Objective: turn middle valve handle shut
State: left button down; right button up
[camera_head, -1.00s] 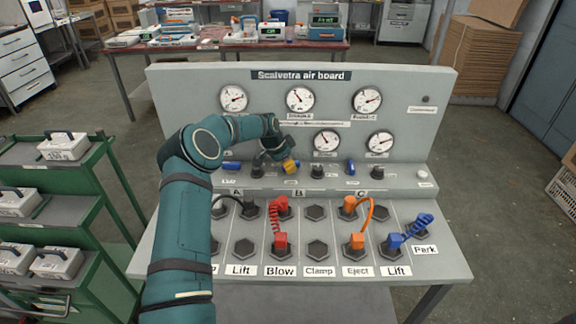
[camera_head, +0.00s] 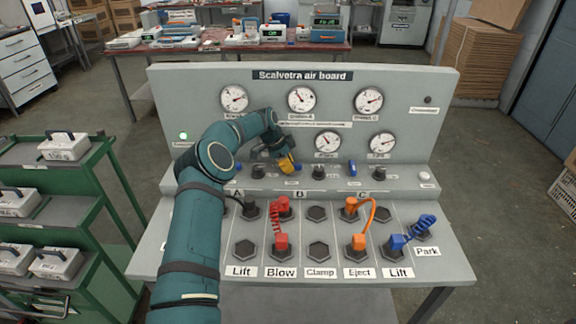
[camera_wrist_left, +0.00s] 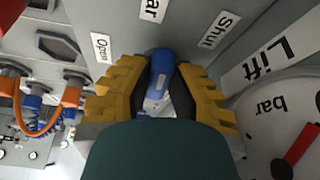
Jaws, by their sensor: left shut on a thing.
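The board's lower ledge carries a row of valves with blue handles. My left gripper (camera_head: 287,165) is at the middle valve, and its yellow fingers hide most of that valve in the head view. In the left wrist view, the yellow fingers (camera_wrist_left: 161,95) are shut around the blue middle valve handle (camera_wrist_left: 162,62), one on each side. An "Open" label (camera_wrist_left: 101,47) lies left of the handle and a "Shut" label (camera_wrist_left: 219,30) lies right of it. The handle stands between the two labels. The right valve handle (camera_head: 352,168) is free. My right gripper is not in view.
Gauges (camera_head: 302,100) line the upright panel behind the gripper. Red (camera_head: 281,220), orange (camera_head: 360,220) and blue (camera_head: 411,233) hoses are plugged into the sloping deck in front. A green lamp (camera_head: 183,136) is lit at the left. Black knobs (camera_head: 318,172) stand along the ledge.

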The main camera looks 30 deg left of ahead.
pick_arm(q)
jog(key=shift+f, duration=0.15)
jog(key=c, duration=0.9)
grip_release()
jog(key=shift+o, duration=0.2)
